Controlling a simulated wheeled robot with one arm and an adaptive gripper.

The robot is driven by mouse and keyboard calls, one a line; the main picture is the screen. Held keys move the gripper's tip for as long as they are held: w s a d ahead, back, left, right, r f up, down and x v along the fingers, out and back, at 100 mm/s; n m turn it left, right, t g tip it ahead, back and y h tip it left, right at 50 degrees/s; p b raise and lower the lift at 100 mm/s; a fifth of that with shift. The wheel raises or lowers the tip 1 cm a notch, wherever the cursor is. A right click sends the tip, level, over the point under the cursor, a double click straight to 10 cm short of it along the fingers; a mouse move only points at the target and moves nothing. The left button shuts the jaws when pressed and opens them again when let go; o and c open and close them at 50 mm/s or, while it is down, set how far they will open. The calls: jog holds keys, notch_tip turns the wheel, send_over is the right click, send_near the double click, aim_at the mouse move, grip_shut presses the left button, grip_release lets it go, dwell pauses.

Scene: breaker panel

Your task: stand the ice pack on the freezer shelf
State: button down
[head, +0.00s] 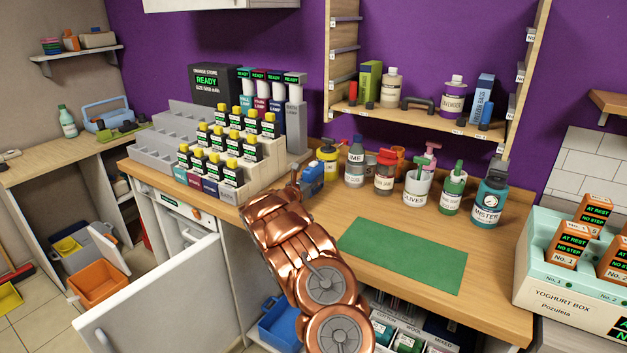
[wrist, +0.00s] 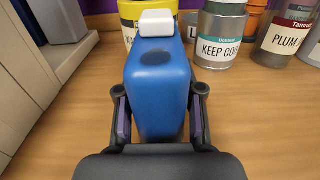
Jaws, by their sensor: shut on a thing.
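The blue ice pack (wrist: 160,80) with a white cap stands upright between the fingers of my gripper (wrist: 160,105) in the wrist view. The fingers are shut on its two sides. In the head view the ice pack (head: 313,177) shows at the back of the wooden counter, partly hidden by my gripper (head: 300,190) and copper arm. I cannot tell whether its base touches the counter. I cannot make out a freezer shelf in either view.
A yellow container (head: 328,158), a grey jar (head: 355,165) and other bottles stand close behind and to the right. A stepped grey rack (head: 190,130) stands left. A green mat (head: 400,255) lies bare on the counter. A white cabinet door (head: 165,300) hangs open below.

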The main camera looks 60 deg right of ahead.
aim_at(314, 168)
jog(key=shift+r, duration=0.1)
jog(key=shift+r+b, duration=0.4)
jog(key=shift+r, duration=0.15)
notch_tip(314, 168, up, 2)
jog(key=shift+r+b, duration=0.15)
jog(key=shift+b, duration=0.35)
jog(key=s+a+b, duration=0.1)
jog(key=a, duration=0.7)
jog(key=s+a+r+b, duration=0.1)
jog(key=s+a+b, duration=0.1)
jog(key=a, duration=0.5)
jog(key=shift+a+r+b, duration=0.25)
jog(key=shift+a+b, duration=0.05)
jog(key=shift+a, duration=0.05)
